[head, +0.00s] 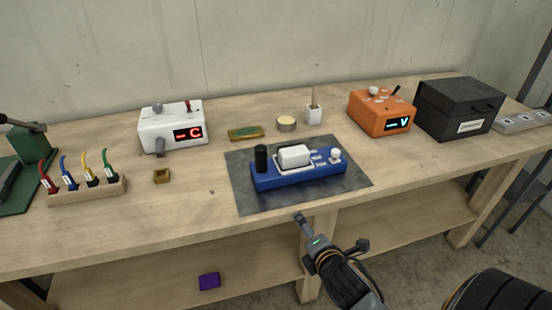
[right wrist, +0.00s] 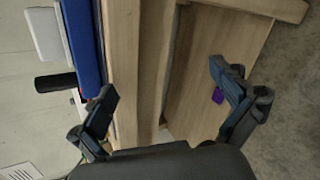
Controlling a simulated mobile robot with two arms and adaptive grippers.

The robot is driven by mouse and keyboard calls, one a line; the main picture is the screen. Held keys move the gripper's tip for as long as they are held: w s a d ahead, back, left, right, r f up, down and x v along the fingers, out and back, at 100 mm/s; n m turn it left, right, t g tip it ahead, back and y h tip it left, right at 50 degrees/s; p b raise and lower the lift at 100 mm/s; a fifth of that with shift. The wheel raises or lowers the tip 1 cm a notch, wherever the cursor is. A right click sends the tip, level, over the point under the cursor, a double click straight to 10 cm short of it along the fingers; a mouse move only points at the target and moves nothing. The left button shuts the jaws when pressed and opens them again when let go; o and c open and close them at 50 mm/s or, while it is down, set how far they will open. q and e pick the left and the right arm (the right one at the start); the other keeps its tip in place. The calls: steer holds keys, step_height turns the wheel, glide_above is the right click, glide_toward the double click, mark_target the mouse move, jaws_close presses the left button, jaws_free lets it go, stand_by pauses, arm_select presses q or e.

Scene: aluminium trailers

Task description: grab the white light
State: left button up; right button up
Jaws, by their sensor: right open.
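A blue device (head: 310,175) sits on a dark grey mat (head: 250,199) at the middle of the workbench. On its top are a large white rounded block (head: 294,156), a black cylinder (head: 261,158) and a small white knob (head: 335,156). I cannot tell for sure which white part is the light. My right gripper (head: 331,232) is open and empty, in front of the bench edge and apart from the device. In the right wrist view, its spread fingers (right wrist: 163,84) show, with the blue device (right wrist: 84,42) and white block (right wrist: 45,34) at upper left. My left gripper is out of view.
Behind the mat stand a round tin (head: 286,124) and a white cup (head: 313,115). A white box (head: 172,127) is at left, an orange box (head: 381,112) and black case (head: 459,107) at right. The bench's front edge (head: 200,234) lies between gripper and mat.

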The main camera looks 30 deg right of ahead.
steer(key=r+n, duration=0.1)
steer(key=w+d+r+n+t, duration=0.1)
steer(key=w+d+r+n, duration=0.1)
steer(key=n, duration=0.1)
steer(key=shift+r+t+h, duration=0.3)
steer(key=shift+r+t, duration=0.05)
steer(key=shift+t, duration=0.05)
steer(key=n+t, duration=0.4)
steer(key=n, duration=0.6)
glide_toward(292, 147)
steer(key=v, duration=0.4)
steer(key=shift+a+f, duration=0.1)
steer(key=shift+f, duration=0.3)
steer(key=shift+w+r, duration=0.2)
steer(key=shift+w, duration=0.1)
steer(key=p+x, duration=0.1)
steer(key=x, duration=0.7)
steer(key=shift+w, duration=0.45)
steer(key=x, duration=0.2)
steer(key=p+x, duration=0.1)
steer(key=shift+w+d+r, duration=0.1)
steer(key=shift+w+d, duration=0.2)
steer(key=shift+d, duration=0.1)
steer(key=shift+w, duration=0.45)
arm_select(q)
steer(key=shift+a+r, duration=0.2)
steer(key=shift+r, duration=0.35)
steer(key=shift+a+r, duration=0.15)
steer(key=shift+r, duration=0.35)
